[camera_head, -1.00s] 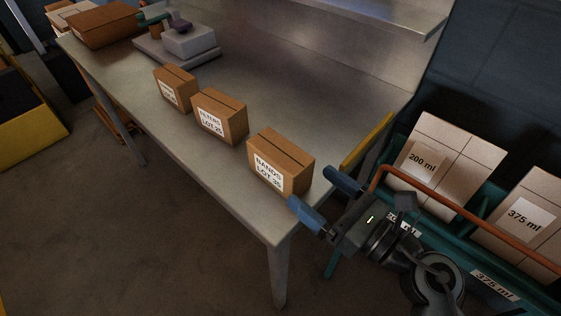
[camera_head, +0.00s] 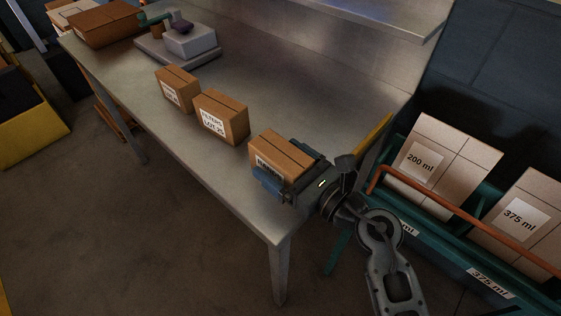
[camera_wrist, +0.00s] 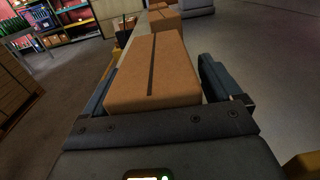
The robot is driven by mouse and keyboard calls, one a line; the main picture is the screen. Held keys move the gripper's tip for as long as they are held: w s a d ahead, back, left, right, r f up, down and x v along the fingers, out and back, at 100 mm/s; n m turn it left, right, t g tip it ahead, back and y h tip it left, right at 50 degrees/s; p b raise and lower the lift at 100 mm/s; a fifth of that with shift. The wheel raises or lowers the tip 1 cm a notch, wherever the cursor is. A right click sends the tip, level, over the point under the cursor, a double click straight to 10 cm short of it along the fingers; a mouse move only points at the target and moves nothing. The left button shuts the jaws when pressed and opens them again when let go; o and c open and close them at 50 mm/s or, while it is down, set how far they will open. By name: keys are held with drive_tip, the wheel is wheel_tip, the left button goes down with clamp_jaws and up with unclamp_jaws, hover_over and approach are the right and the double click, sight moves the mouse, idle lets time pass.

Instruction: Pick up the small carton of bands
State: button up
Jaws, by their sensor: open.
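The small carton of bands (camera_head: 283,150) is a brown box with a white label, standing upright near the right end of the steel table. My gripper (camera_head: 287,170) is open, with one blue finger along the carton's labelled front and the other behind it. In the wrist view the carton (camera_wrist: 153,75) lies between the two fingers of my gripper (camera_wrist: 156,88). A narrow gap shows beside the right finger; whether the left finger touches cannot be told. The lower part of the label is hidden by the near finger.
The filters carton (camera_head: 221,117) and another small carton (camera_head: 177,89) stand in a row to the left on the steel table (camera_head: 330,118). A scale-like device (camera_head: 180,45) is farther back. A teal cart (camera_head: 440,222) with an orange rail and large cartons is at the right.

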drive_tip(key=c, duration=1.2)
